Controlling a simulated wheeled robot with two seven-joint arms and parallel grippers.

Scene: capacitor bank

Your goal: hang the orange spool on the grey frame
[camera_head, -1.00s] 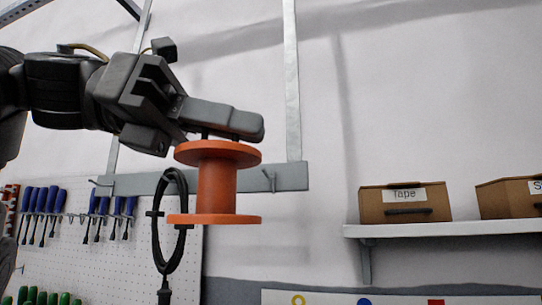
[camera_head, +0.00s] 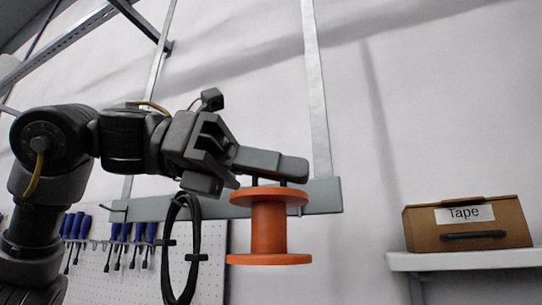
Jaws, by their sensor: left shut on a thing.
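The orange spool (camera_head: 268,228) hangs upright below my left gripper (camera_head: 278,167), which is shut on its top by a thin dark part just above the upper flange. The grey frame (camera_head: 327,196) has two uprights and a flat crossbar behind the spool. The spool overlaps the right part of the crossbar in the picture; I cannot tell the gap in depth. A small hook (camera_head: 118,208) shows at the crossbar's left end. The crossbar's right hook is not visible now, and the spool covers that area. My right gripper is not in view.
A black cable coil (camera_head: 168,254) hangs left of the spool, close to it in the picture. Blue-handled screwdrivers (camera_head: 113,232) hang on a white pegboard (camera_head: 130,281). A Tape box (camera_head: 419,233) stands on a white shelf (camera_head: 460,260) at right. The wall between spool and shelf is bare.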

